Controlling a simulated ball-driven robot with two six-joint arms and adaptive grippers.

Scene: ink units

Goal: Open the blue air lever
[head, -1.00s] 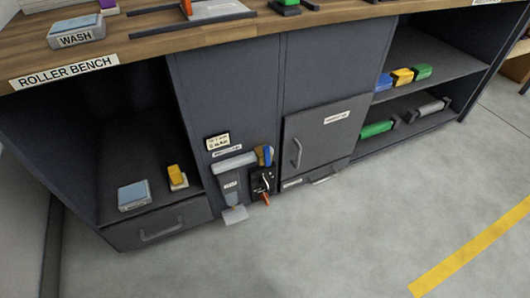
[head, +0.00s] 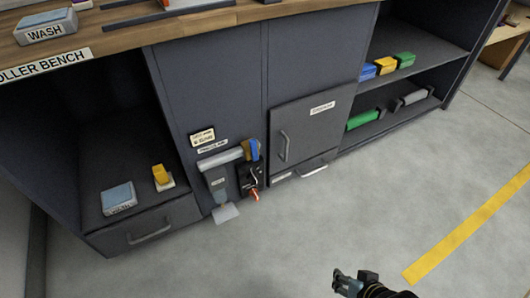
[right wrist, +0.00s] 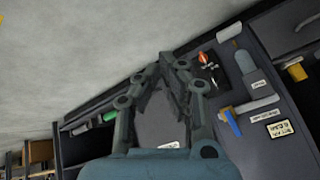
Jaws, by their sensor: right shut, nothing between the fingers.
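The blue air lever (head: 254,150) is on the dark bench front, at the right end of a grey horizontal pipe (head: 221,158). A yellow part shows beside it. The lever also shows in the right wrist view (right wrist: 233,124), right of the fingers and apart from them. My right gripper (head: 338,276) is at the bottom of the head view, over the floor and well away from the lever. In the right wrist view its fingers (right wrist: 174,60) meet at the tips with nothing between them. My left gripper is not in view.
Under the pipe is a black panel with a red-orange handle (head: 255,195). A cabinet door (head: 308,130) with a handle is to its right. Shelves farther right hold coloured blocks. The wooden bench top (head: 110,48) overhangs above. The grey floor (head: 300,230) in front is clear.

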